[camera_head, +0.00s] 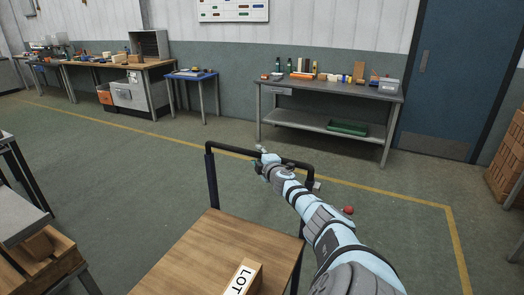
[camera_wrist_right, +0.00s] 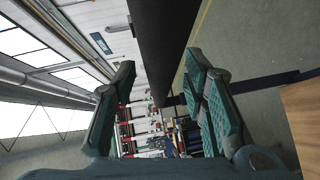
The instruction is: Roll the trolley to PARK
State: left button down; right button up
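The trolley has a brown wooden deck (camera_head: 205,250) and a dark upright handle frame (camera_head: 212,182) at its far end. A box marked "LOT" (camera_head: 254,279) sits on the deck, cut off by the bottom edge. My right gripper (camera_head: 262,161) is at the handle's top bar. In the right wrist view, the fingers (camera_wrist_right: 160,80) stand apart with the dark bar (camera_wrist_right: 165,40) running between them. A narrow gap shows beside the left finger, so the gripper looks open around the bar, not clamped. My left gripper is out of view. No PARK lettering is readable.
A yellow floor line (camera_head: 385,191) runs beyond the trolley and turns at the right. A grey workbench (camera_head: 328,91) stands against the wall. A brick stack (camera_head: 508,155) is at the far right, and a wooden crate (camera_head: 40,262) at lower left. Green floor between is clear.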

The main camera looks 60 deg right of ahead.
jog(key=v, duration=0.5)
jog(key=shift+r, duration=0.1)
jog(key=shift+s+a, duration=0.1)
jog(key=shift+a, duration=0.25)
jog(key=shift+s, duration=0.1)
